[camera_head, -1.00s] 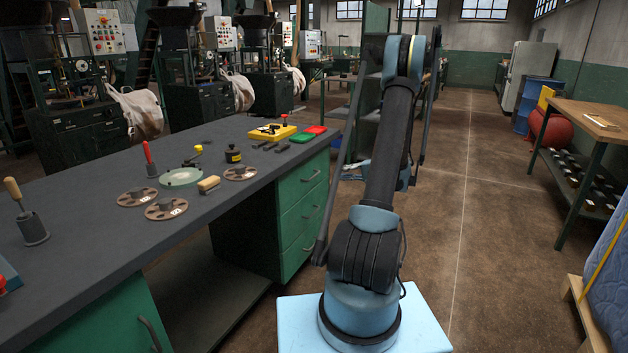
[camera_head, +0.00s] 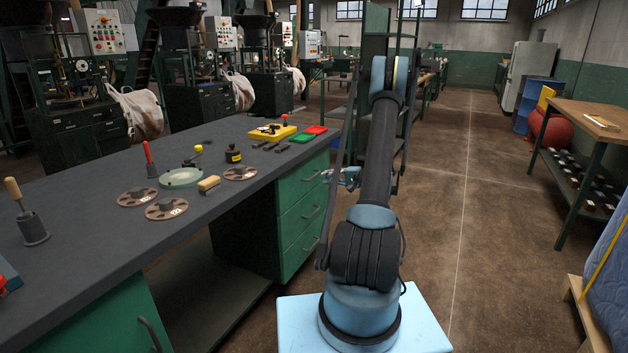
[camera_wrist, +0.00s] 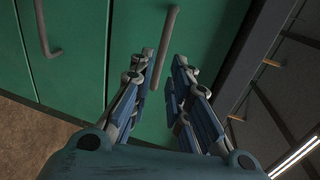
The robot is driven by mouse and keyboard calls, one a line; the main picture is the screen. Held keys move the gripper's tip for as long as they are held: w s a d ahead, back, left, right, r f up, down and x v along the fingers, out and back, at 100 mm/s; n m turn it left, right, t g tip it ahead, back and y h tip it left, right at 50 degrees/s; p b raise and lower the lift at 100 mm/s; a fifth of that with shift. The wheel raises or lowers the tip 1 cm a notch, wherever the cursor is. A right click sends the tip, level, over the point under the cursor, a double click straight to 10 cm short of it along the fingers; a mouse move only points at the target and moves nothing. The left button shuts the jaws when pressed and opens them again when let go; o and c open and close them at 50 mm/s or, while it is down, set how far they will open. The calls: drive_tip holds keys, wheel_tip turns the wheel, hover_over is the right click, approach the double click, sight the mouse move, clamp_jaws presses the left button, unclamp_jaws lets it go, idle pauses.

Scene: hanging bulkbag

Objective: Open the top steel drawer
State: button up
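The top steel drawer (camera_head: 303,178) is the uppermost green front of the cabinet under the bench's right end, and it looks closed. In the wrist view its green front (camera_wrist: 135,22) bears a grey bar handle (camera_wrist: 170,24). My gripper (camera_wrist: 162,62) is open in that view, a finger on each side of the handle's line. The handle's lower end shows in the gap; I cannot tell whether the fingers touch it. In the head view my gripper (camera_head: 328,176) is small beside the top drawer's front, partly hidden by my arm.
Lower drawers (camera_head: 301,220) sit below; one of their handles (camera_wrist: 45,32) shows in the wrist view. The dark bench top (camera_head: 100,205) holds reels, a yellow tray (camera_head: 272,132) and tools, and its edge (camera_wrist: 250,60) is near my gripper.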

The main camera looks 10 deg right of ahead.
drive_tip(key=x, duration=0.7)
drive_tip(key=shift+w+a, duration=0.25)
drive_tip(key=shift+c, duration=0.4)
clamp_jaws()
